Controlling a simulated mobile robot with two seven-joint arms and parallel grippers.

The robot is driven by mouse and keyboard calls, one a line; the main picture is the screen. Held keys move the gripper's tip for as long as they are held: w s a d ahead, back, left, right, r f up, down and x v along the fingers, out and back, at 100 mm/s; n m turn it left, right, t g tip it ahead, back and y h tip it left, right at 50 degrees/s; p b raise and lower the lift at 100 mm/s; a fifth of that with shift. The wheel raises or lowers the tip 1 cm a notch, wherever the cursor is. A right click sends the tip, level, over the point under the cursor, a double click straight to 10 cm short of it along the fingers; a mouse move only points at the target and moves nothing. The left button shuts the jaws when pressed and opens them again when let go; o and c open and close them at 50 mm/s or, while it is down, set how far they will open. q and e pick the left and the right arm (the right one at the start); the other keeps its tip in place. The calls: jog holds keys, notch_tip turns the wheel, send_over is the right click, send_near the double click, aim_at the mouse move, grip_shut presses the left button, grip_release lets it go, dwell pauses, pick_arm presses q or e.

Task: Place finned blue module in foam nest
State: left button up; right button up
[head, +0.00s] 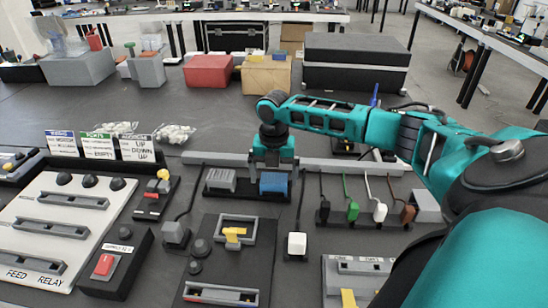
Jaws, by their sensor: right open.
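The finned blue module (274,184) sits at the right end of a low black tray (247,195), near the middle of the head view. A grey finned module (221,180) sits at the tray's left end. My right gripper (273,166) points down directly above and behind the blue module, very close to it. It is open; its fingertips are small and partly hidden, and I cannot tell whether they touch the module. I cannot tell for certain which part is the foam nest. My left gripper is not in view.
A black fixture with a yellow part (233,236) lies in front of the tray. A white switch block (297,244) and several coloured connectors (352,210) stand to the right. A pale control panel (60,230) is at left. A grey rail (210,158) runs behind.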

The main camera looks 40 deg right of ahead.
aim_at(274, 179)
notch_tip(274, 179, up, 12)
jog(key=p, duration=0.1)
jog(key=shift+f, duration=0.15)
dwell(0.6)
